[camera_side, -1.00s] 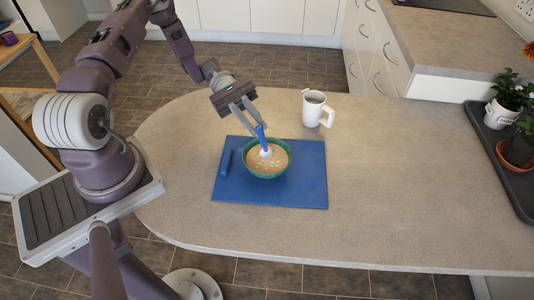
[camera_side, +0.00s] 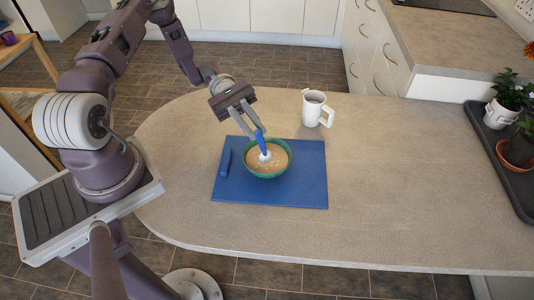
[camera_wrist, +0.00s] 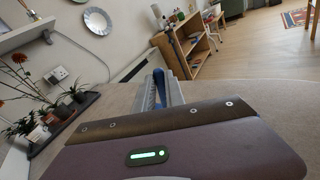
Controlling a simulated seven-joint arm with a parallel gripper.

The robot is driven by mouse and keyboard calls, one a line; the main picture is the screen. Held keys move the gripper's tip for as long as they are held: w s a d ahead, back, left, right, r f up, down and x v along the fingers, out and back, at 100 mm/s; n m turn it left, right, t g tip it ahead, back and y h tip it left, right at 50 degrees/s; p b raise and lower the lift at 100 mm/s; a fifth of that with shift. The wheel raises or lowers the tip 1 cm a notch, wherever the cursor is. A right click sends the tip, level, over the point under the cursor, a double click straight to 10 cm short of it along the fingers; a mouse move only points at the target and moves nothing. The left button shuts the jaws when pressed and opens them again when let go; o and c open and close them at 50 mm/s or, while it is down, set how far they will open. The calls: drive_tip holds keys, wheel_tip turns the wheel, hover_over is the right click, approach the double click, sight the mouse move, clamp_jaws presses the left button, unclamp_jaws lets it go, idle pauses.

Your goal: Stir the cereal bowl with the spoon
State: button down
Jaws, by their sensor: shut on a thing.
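A green bowl (camera_side: 284,171) filled with tan cereal stands upright on a blue mat (camera_side: 305,191). My gripper (camera_side: 258,131) is above the bowl's back rim and is shut on the blue handle of a spoon (camera_side: 261,139). The spoon is tilted, and its pale lower end is in the cereal near the middle of the bowl. In the wrist view the blue handle (camera_wrist: 159,88) shows between the fingers; the bowl is hidden there.
A blue bar-shaped object (camera_side: 225,163) lies on the mat left of the bowl. A white mug (camera_side: 313,110) stands behind and right of the mat. A dark tray (camera_side: 498,150) with potted plants is at the far right. The right of the counter (camera_side: 400,180) is clear.

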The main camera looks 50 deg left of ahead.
wheel_tip(320, 180, up, 8)
drive_tip(key=shift+w+a+f, duration=0.2)
drive_tip(key=shift+a+f, duration=0.05)
idle(1.5)
